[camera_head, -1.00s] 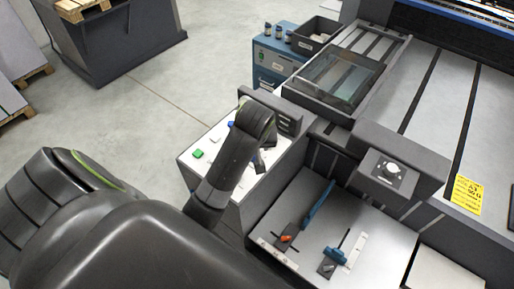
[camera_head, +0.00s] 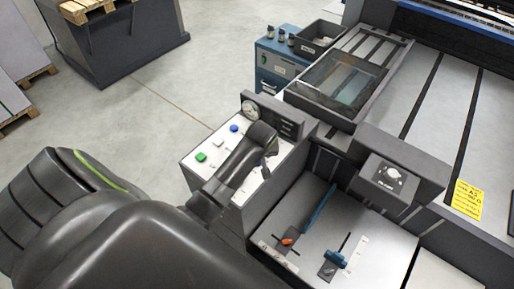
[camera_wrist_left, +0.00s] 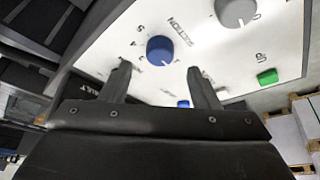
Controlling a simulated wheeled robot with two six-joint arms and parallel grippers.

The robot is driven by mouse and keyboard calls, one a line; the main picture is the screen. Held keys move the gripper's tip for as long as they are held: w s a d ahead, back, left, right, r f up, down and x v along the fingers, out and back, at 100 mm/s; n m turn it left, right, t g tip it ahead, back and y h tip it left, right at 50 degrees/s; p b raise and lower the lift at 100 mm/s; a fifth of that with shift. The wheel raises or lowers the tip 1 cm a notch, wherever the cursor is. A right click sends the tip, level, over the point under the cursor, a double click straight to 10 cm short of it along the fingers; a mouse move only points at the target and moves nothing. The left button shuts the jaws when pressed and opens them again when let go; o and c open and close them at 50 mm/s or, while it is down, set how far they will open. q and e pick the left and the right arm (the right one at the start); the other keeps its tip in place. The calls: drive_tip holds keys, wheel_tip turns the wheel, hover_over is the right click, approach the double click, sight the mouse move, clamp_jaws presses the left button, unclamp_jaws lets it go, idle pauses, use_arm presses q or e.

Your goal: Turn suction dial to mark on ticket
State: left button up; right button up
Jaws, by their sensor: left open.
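The suction dial is a blue round knob (camera_wrist_left: 160,50) with a white pointer line, on a white panel with printed numbers and a SUCTION label around it. My left gripper (camera_wrist_left: 159,70) is open, its two fingers apart at the near side of the knob; contact cannot be told. In the head view my left gripper (camera_head: 267,165) is over the white panel (camera_head: 200,172) and hides part of it. The yellow ticket (camera_head: 467,199) with black print lies on the machine bed at the right; its mark is too small to read. My right gripper is out of view.
A grey knob (camera_wrist_left: 237,10), a green button (camera_wrist_left: 267,77) and a small blue part (camera_wrist_left: 183,103) are near the dial. A round gauge (camera_head: 250,109) stands at the panel's back edge. A dark box with another knob (camera_head: 389,176) stands to the right.

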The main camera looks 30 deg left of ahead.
use_arm(q)
drive_tip(key=shift+p+x, duration=0.35)
drive_tip(key=shift+x, duration=2.05)
drive_tip(key=shift+c, duration=0.2)
drive_tip(key=shift+a, duration=0.1)
drive_tip(key=c, duration=0.9)
